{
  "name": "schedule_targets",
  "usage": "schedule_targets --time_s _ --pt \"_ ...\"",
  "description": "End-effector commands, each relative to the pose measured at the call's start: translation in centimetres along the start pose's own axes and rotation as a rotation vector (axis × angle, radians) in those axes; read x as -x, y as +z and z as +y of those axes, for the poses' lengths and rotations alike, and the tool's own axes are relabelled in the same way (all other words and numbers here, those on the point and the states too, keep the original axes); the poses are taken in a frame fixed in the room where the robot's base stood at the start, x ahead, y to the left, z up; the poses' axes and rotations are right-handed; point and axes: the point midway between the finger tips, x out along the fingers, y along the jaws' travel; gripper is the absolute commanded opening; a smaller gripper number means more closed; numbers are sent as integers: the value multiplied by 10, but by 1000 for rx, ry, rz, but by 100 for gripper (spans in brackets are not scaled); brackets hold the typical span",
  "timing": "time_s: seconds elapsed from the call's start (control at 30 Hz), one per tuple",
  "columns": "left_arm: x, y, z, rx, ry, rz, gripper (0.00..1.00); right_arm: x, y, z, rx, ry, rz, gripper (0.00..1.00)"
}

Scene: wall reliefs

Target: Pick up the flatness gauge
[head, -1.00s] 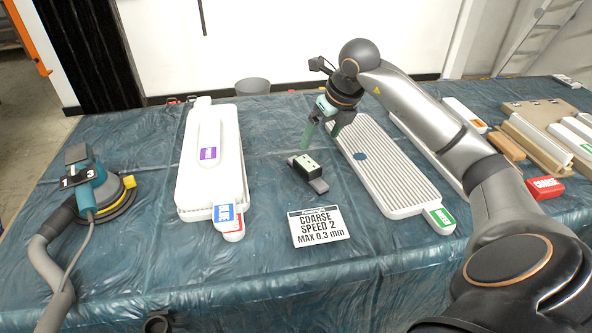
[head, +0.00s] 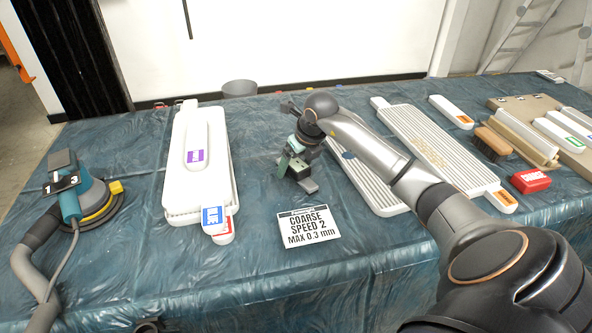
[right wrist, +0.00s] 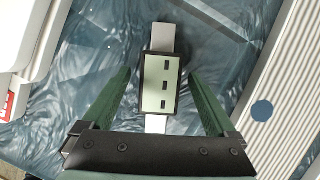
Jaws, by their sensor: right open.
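The flatness gauge (head: 309,186) lies on the sheeted table just behind the printed card, partly hidden by my right gripper in the head view. In the right wrist view the flatness gauge (right wrist: 160,84) shows a pale display in a dark frame on a light metal bar. My right gripper (head: 293,164) is directly over it. In the wrist view the green fingers of my right gripper (right wrist: 160,76) are open, one on each side of the gauge, with gaps to both; whether they reach its height is unclear. My left gripper is not in view.
A white relief panel (head: 174,195) lies left of the gauge, and a ribbed panel (head: 369,187) lies close on its right. A card reading COARSE SPEED 2 (head: 309,227) is in front. A sander (head: 77,195) stands at left, a red block (head: 530,181) at right.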

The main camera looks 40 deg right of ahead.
Motion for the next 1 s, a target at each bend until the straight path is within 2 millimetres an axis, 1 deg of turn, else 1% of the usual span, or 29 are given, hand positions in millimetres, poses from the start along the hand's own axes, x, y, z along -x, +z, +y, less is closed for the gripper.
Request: schedule_targets --time_s 0.2,1.0 --pt "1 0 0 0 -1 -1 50 0 0 0 0 -1 -1 91" --pt "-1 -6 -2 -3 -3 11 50 0 0 0 0 -1 -1 1"
